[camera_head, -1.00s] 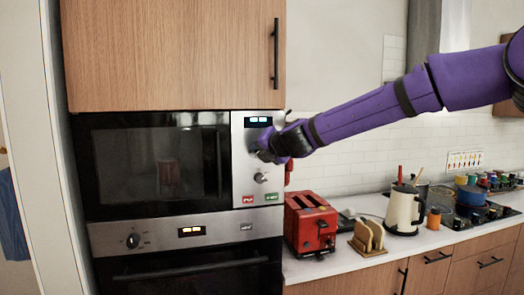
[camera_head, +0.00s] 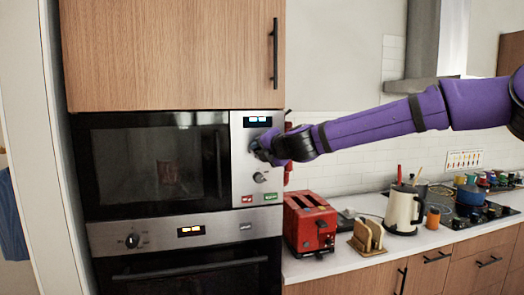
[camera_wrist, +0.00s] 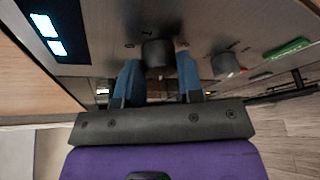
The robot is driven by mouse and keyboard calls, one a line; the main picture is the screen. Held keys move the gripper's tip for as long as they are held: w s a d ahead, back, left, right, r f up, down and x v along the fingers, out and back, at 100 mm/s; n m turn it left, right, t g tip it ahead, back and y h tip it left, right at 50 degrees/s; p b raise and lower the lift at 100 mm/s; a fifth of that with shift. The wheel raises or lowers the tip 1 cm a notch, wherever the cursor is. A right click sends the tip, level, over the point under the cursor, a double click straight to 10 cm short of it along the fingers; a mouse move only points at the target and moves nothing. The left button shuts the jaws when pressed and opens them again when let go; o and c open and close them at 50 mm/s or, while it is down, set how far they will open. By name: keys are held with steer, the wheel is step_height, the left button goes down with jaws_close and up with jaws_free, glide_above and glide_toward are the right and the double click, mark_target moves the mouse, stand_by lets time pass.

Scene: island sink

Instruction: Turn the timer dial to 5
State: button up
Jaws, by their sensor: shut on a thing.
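The microwave's steel control panel (camera_head: 241,187) carries two dark round dials, one above the other in the head view. The upper dial (camera_wrist: 158,53) sits between my gripper's two blue-grey fingers in the wrist view, and my gripper (camera_wrist: 158,62) is shut on it. In the head view my gripper (camera_head: 256,149) covers this dial. The lower dial (camera_head: 259,177) is uncovered just below my gripper; it also shows in the wrist view (camera_wrist: 225,65), to the right of the fingers. The dial markings are too small to read.
A lit display (camera_head: 258,121) is above the dials. A red button (camera_head: 247,199) and a green button (camera_head: 269,197) are below. The microwave door (camera_head: 150,165) is shut. A red toaster (camera_head: 310,224) stands on the counter at lower right.

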steer(key=shift+f, duration=0.1)
steer(key=o, duration=0.9)
steer(key=v, duration=1)
steer(key=shift+s+d, duration=0.2)
steer(key=shift+s, duration=0.15)
